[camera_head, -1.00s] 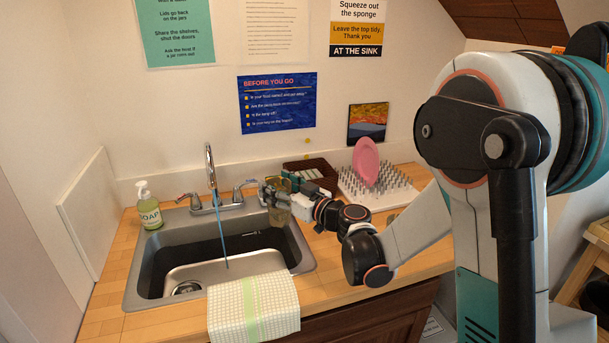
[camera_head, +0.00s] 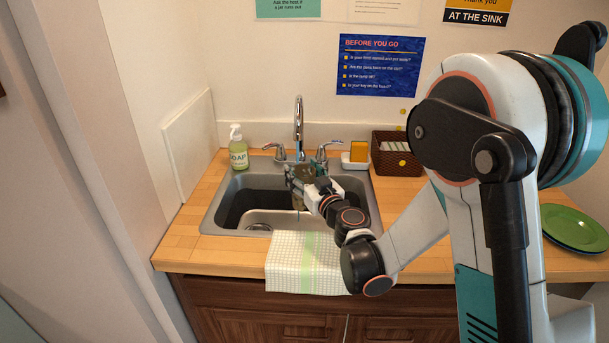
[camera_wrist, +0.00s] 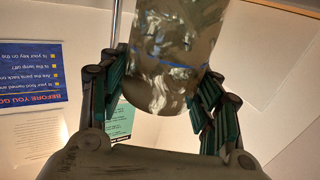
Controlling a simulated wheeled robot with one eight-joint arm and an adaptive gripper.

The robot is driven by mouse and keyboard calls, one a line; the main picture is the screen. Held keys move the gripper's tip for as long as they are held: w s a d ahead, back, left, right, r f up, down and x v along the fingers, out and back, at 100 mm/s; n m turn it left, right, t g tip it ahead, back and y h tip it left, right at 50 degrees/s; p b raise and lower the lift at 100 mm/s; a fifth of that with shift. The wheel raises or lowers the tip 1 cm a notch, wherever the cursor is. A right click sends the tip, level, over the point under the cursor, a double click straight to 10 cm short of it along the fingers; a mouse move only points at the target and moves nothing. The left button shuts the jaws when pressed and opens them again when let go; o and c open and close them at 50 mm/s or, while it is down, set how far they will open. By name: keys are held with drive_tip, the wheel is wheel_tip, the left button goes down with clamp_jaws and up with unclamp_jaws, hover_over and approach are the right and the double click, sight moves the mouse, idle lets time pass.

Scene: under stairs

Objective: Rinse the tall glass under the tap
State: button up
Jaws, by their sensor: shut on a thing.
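My gripper (camera_head: 303,182) is over the sink, just below and in front of the tap (camera_head: 299,120). It is shut on the tall glass (camera_wrist: 172,45), a see-through vessel that fills the upper middle of the wrist view between the two green-padded fingers. A blue streak crosses the glass there. A thin bit of blue water shows below the gripper. I cannot tell whether the stream enters the glass or runs beside it. The sink (camera_head: 218,218) is steel.
A soap bottle (camera_head: 238,150) stands left of the tap. A checked towel (camera_head: 303,266) hangs over the front edge. Green plates (camera_head: 572,228) lie far right.

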drive_tip(key=w+a+f, duration=0.1)
drive_tip(key=w+f, duration=0.1)
drive_tip(key=w, duration=0.9)
drive_tip(key=shift+a, duration=0.15)
drive_tip(key=shift+w+f, duration=0.1)
drive_tip(key=shift+d+b, duration=0.2)
drive_tip(key=shift+b, duration=0.1)
idle(0.5)
drive_tip(key=shift+d, duration=0.45)
drive_tip(key=shift+a, duration=0.2)
drive_tip(key=shift+a, duration=0.45)
drive_tip(key=shift+d+b, duration=0.2)
drive_tip(key=shift+b, duration=0.1)
